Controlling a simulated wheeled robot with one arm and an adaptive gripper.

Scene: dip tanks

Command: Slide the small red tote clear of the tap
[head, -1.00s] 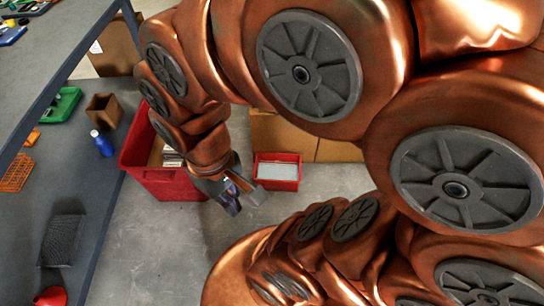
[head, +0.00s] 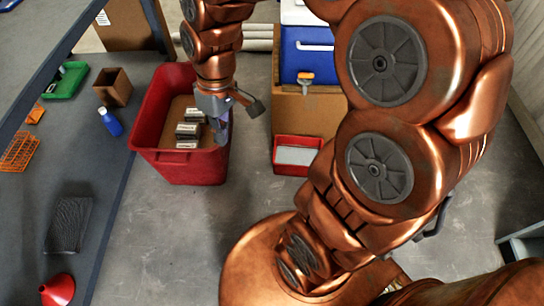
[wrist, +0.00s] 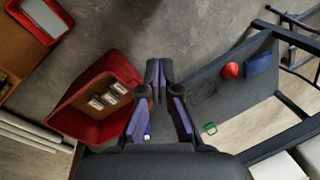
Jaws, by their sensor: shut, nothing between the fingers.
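The small red tote (head: 290,170) stands on the floor in front of a cardboard box, with a flat pale grey surface inside it. It also shows at the upper left of the wrist view (wrist: 25,27). The orange tap (head: 305,78) sticks out low on a blue cooler (head: 312,52), above the tote. My gripper (head: 223,135) points down at the right side of a larger red tote, left of the small tote and apart from it. In the wrist view its fingers (wrist: 158,70) are closed together and empty.
The large red tote (head: 190,168) holds several small boxes and stands left of the small tote. A grey table (head: 85,190) runs along the left with a blue bottle (head: 110,121) and a red funnel (head: 57,290). The floor between the totes and in front is bare.

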